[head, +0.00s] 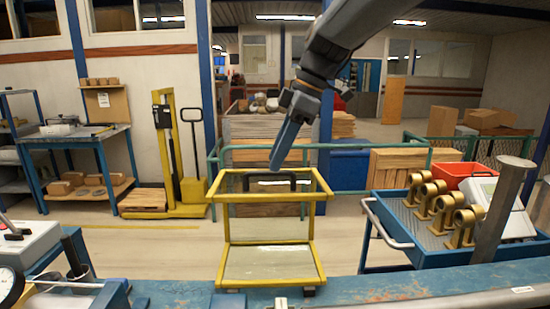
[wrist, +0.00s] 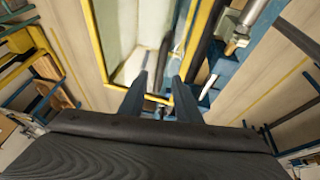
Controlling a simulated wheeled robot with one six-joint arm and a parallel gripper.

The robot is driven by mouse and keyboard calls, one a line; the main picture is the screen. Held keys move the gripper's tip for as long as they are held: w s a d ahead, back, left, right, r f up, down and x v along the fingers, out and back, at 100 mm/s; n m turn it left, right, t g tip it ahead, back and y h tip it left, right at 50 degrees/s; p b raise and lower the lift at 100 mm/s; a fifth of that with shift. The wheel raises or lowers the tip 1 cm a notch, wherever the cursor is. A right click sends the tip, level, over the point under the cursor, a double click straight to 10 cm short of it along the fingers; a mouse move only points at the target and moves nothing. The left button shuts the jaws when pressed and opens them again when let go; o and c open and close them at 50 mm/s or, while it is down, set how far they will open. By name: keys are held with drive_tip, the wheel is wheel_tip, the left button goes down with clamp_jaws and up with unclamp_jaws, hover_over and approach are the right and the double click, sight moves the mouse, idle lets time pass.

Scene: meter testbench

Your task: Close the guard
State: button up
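The guard (head: 318,262) is a yellow frame with clear panels at the bench's back edge. Its upper part stands raised, with a yellow rim around the top. A black handle (head: 272,186) spans the inside of that rim. My gripper (head: 275,168) points down from above, with its blue fingertips close to the handle in the head view; contact cannot be told. In the wrist view, the two fingers (wrist: 160,80) stand apart with a gap between them, and yellow frame bars show just beyond. Nothing is clearly held between the fingers.
The blue bench (head: 380,295) runs along the front. A metal post (head: 500,210) rises at the right, before a blue cart (head: 395,232) with several brass fittings (head: 440,200). A gauge and a grey box (head: 30,243) sit at the left. Green railing (head: 345,147) stands behind.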

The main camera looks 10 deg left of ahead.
drive_tip(key=shift+x, duration=1.2)
clamp_jaws()
drive_tip(key=shift+s+d, duration=0.1)
